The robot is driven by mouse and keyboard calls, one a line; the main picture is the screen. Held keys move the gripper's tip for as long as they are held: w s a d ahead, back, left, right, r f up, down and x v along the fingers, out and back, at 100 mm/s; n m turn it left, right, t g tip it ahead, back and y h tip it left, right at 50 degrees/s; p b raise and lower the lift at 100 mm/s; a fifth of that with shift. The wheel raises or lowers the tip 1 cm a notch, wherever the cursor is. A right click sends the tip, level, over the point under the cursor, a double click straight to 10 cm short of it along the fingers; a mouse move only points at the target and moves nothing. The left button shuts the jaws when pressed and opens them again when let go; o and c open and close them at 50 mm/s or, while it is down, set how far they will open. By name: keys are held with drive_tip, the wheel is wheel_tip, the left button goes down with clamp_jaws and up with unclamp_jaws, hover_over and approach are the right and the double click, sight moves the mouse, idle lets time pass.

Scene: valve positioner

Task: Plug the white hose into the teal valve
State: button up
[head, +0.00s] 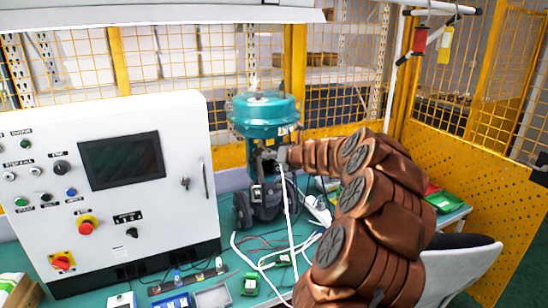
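The teal valve (264,112) stands upright on the table behind my arm, with a round teal top and a dark lower body (262,203). My copper-coloured arm reaches in from the lower right. My gripper (282,156) is at the right side of the valve, just below the teal top. The white hose (288,215) hangs down from beside my gripper to the table, where it curves in loops. The hose's end is too small to make out, so I cannot tell whether it is held or touches the valve. The fingers are also too small to read.
A white control cabinet (110,225) with a dark screen and buttons stands at the left. A green tray (442,202) is at the right. Yellow mesh fencing (215,60) stands behind.

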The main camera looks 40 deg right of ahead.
idle(0.3)
drive_tip(key=v, duration=1.2)
